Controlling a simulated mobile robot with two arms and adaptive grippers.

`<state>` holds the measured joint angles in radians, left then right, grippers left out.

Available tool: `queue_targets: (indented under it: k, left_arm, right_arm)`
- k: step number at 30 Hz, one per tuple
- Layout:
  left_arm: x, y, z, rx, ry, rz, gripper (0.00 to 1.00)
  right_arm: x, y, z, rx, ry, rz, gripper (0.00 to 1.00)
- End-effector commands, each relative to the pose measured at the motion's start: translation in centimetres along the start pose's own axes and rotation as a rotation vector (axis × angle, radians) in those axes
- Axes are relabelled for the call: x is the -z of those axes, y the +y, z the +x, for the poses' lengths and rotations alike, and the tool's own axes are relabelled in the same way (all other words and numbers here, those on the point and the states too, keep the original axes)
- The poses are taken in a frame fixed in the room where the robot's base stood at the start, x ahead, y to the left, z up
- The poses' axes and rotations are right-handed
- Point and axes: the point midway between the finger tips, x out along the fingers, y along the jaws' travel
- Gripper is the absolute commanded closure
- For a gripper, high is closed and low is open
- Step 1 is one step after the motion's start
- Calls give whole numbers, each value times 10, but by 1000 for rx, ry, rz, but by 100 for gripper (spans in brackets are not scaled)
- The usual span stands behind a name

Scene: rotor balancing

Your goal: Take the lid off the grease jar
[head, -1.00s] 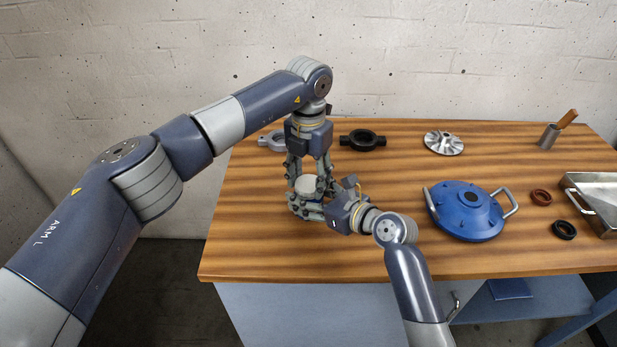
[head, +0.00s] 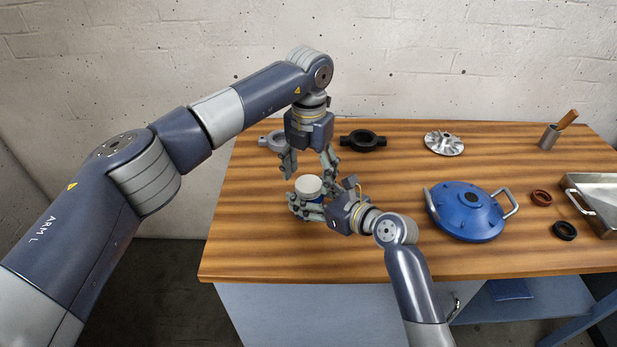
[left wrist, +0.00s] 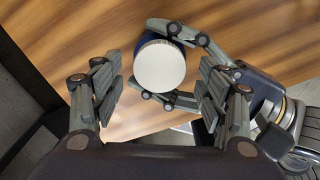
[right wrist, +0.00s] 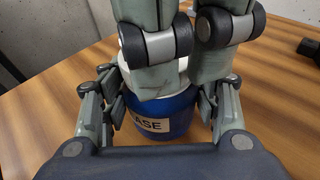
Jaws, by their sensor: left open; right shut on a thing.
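The grease jar is a blue pot with a white label ending in "ASE"; its blue wall (right wrist: 172,112) shows in the right wrist view. Its round white lid (head: 309,186) sits on top, and it also fills the middle of the left wrist view (left wrist: 160,66). My right gripper (head: 308,206) is shut around the jar body from the side, low over the table. My left gripper (head: 309,173) points down over the lid with its fingers spread to either side, apart from it. The left fingers hide part of the lid in the right wrist view.
A blue round cover with handles (head: 467,212) lies right of the jar. A silver impeller (head: 444,143) and metal tray (head: 590,205) are farther right. The table's front-left is clear.

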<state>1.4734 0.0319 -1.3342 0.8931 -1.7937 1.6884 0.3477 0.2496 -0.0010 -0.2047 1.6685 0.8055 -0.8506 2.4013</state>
Motion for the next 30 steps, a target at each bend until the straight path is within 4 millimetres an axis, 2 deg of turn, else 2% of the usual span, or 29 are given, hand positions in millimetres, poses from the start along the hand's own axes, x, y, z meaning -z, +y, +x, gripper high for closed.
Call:
queue_targets:
  k: [3,6,12,13,15,16,26,30]
  left_arm:
    - [0,0,-18,-1,-2,0,32]
    - [0,0,-27,-1,-1,0,32]
    - [0,0,-27,0,0,0,32]
    - [0,0,-27,0,0,0,32]
    - [0,0,-27,-1,1,0,32]
    - [0,0,-27,-1,1,0,32]
    - [0,0,-27,-1,1,0,32]
    - [0,0,-27,-1,1,0,32]
  right_arm:
    - [2,1,0,-2,4,1,100]
    - [2,1,0,-2,4,1,100]
    - [2,1,0,-2,4,1,100]
    - [2,1,0,-2,4,1,39]
    - [2,1,0,-2,4,1,23]
    - [2,1,0,-2,4,1,20]
    - [0,0,0,0,1,0,20]
    - [1,0,-7,1,0,0,20]
